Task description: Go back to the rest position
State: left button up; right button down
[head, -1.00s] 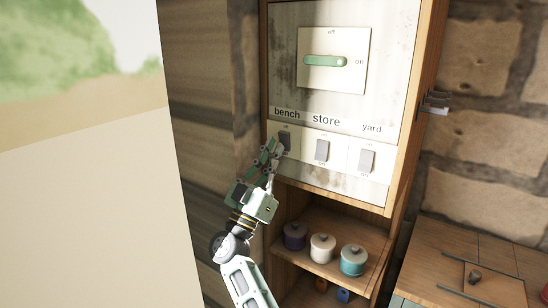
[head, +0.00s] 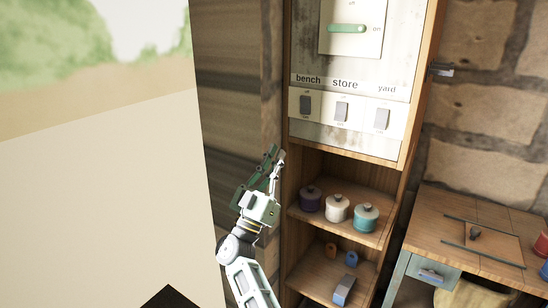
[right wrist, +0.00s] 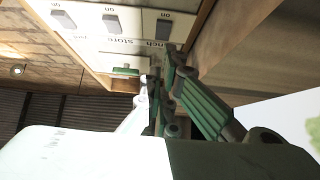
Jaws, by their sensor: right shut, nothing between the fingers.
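My right gripper (head: 277,158) is shut and empty. In the head view it is left of the wooden cabinet's side, below the switch labelled bench (head: 305,104), and apart from it. The switch panel (head: 362,128) also holds a store switch (head: 341,111) and a yard switch (head: 382,118). My left gripper is not in view.
Purple (head: 310,198), white (head: 337,208) and teal (head: 365,217) lidded pots stand on the cabinet shelf (head: 345,228). Small blue and orange items lie on the shelf below. A wooden bench (head: 500,235) with a drawer is at right. A pale panel (head: 105,190) fills the left.

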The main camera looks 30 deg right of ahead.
jog(key=shift+w+d+f, duration=0.1)
jog(key=shift+d, duration=0.1)
